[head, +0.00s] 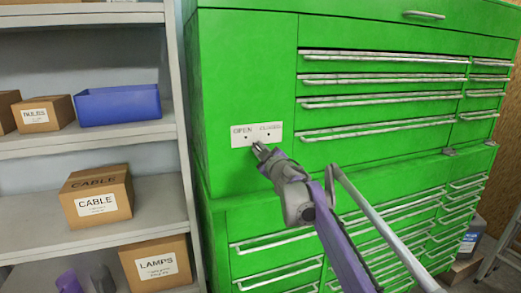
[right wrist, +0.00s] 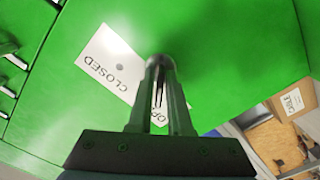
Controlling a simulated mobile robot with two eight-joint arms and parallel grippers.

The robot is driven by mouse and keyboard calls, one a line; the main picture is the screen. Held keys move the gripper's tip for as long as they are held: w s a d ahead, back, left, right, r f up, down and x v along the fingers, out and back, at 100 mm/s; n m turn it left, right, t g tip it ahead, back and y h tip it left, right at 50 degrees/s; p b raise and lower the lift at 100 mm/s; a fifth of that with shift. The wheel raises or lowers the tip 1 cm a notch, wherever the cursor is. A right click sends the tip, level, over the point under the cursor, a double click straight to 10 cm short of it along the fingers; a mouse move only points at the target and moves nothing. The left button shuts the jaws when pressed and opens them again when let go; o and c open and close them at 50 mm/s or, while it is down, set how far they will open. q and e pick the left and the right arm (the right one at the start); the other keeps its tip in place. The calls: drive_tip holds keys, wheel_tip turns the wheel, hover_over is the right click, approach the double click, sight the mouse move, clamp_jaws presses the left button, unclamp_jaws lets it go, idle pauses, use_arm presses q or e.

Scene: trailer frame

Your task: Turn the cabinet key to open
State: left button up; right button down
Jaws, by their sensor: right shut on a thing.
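The green cabinet (head: 245,80) has a white label plate (head: 243,131) with OPEN at its left and CLOSED at its right, and a small dark dot under each word. My right gripper (head: 259,148) is at the plate's lower edge, shut on the key. In the right wrist view, the fingers (right wrist: 158,80) meet at a round metal piece on the green panel, over part of the plate (right wrist: 105,62). The key is mostly hidden by the fingers, and I cannot tell its angle. Purple and grey parts, probably my left arm (head: 70,282), show at the bottom left.
A grey shelf unit (head: 60,188) stands left of the cabinet with a blue bin (head: 118,105), a CABLE box (head: 96,196) and a LAMPS box (head: 157,263). Drawers with metal handles (head: 385,80) fill the cabinet's right side. My right forearm crosses in front of the lower drawers.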

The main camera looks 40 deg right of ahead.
drive_tip(key=shift+n, duration=0.4)
drive_tip(key=c, duration=1)
unclamp_jaws()
drive_tip(key=shift+o, duration=0.2)
drive_tip(key=shift+s, duration=0.1)
drive_tip(key=b+v, duration=0.1)
drive_tip(key=v, duration=0.9)
drive_tip(key=shift+s+b, duration=0.35)
drive_tip(key=shift+a, duration=0.15)
